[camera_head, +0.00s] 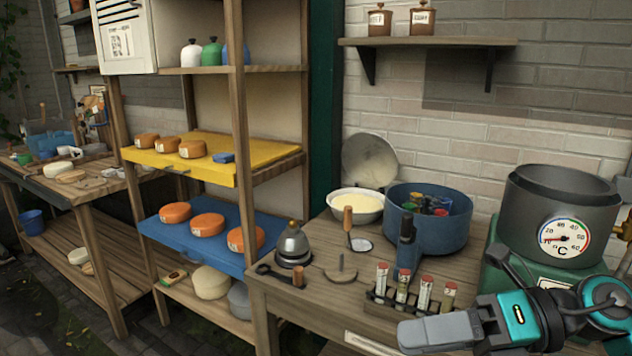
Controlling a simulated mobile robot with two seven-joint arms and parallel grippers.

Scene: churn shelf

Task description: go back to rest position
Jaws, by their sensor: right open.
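My right gripper (424,334) comes in from the lower right, in front of the wooden table's (325,285) near edge. Its grey fingers point left and are seen from the side, with no object visible between them. It is open. It is in front of a rack of small red-capped vials (403,287) and overlaps the rack's lower edge in the picture; I cannot tell the gap. My left gripper is not in view.
Left, a shelf holds orange cheeses on a yellow tray (272,151) and a blue tray (205,258).

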